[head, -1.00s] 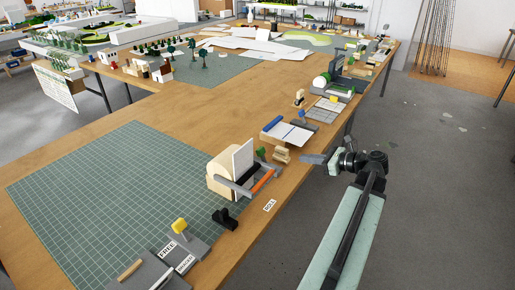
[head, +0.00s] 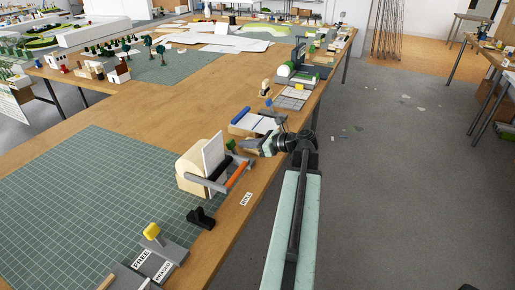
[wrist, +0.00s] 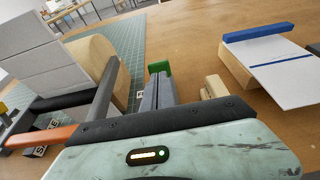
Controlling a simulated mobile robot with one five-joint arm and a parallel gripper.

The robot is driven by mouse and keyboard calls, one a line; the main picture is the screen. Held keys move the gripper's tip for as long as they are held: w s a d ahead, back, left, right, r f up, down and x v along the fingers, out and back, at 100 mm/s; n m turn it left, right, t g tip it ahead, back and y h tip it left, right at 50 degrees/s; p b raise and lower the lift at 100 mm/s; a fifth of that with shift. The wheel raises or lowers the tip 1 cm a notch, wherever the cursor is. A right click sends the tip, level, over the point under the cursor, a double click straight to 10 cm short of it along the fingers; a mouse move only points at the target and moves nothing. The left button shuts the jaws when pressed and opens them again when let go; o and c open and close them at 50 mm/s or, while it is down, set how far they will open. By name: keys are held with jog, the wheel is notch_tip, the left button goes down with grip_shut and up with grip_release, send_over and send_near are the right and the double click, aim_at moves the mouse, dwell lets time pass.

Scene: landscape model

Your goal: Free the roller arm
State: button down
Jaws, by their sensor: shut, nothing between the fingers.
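The roller device is a cream block (head: 188,172) with an upright white board (head: 213,152), a dark roller and grey side arms (head: 205,184). An orange bar (head: 238,175) crosses its front; it shows at the left in the wrist view (wrist: 40,138). A yellow-knobbed lever (head: 151,231) stands on a grey base with FREE (head: 142,259) and BRAKED (head: 163,271) labels; I cannot tell its setting. My gripper (head: 247,143) is shut and empty, beyond the roller device near the table edge. In the wrist view its fingers (wrist: 160,90) point toward a green block (wrist: 158,68), apparently without holding it.
A white pad with a blue bar (head: 240,115) lies beyond my gripper. A black piece (head: 201,217) and a ROLL label (head: 246,199) sit near the front edge. The green cutting mat (head: 80,195) is mostly clear. Open floor (head: 400,200) lies right of the table.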

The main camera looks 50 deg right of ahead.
aim_at(232, 143)
jog(key=shift+x, duration=1.25)
jog(key=shift+w, duration=0.3)
jog(key=shift+w+a, duration=0.15)
jog(key=shift+w, duration=0.25)
jog(key=shift+r, duration=0.1)
jog(key=shift+b, duration=0.3)
